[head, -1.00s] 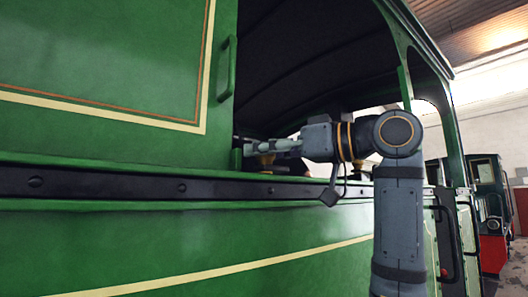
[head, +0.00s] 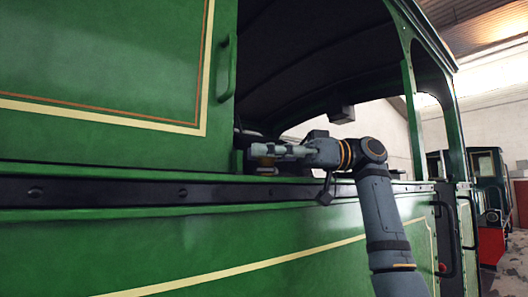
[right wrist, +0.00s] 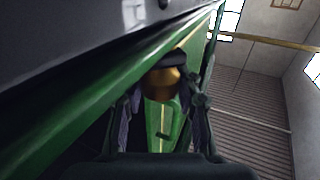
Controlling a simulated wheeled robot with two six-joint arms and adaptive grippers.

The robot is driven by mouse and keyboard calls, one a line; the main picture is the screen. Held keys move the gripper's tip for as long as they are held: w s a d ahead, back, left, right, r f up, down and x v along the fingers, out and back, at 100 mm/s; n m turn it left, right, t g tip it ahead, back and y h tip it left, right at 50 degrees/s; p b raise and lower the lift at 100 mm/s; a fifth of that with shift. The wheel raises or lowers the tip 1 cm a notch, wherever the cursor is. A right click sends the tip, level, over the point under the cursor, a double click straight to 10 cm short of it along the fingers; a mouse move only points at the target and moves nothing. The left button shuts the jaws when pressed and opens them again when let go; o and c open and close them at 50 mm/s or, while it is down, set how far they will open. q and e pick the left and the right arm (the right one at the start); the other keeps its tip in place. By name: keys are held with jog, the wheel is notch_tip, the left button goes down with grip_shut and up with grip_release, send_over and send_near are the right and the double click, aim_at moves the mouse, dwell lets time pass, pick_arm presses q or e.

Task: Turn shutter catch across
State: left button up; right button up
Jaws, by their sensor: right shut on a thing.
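The shutter catch (right wrist: 163,80) is a small brass piece with a dark top. In the right wrist view it sits between my two fingers. In the head view the catch (head: 265,160) shows partly, on the sill at the lower left corner of the cab opening. My right gripper (head: 262,149) is shut on it, reaching in from the right; its fingers also flank the catch in the right wrist view (right wrist: 163,100). The fingers hide part of the catch, so its exact angle is unclear. The green shutter panel (head: 100,60) stands left of the opening. My left gripper is out of view.
A green handle (head: 228,68) is on the panel's right edge. A dark riveted rail (head: 120,191) runs below the opening. A green cab post (head: 412,110) and a black grab rail (head: 447,235) stand to the right. The opening above my gripper is clear.

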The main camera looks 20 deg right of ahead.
jog(key=shift+n+g, duration=0.9)
jog(key=shift+g, duration=0.8)
jog(key=o, duration=0.9)
jog(key=shift+o, duration=1.4)
jog(key=shift+d, duration=0.2)
jog(key=shift+a, duration=0.15)
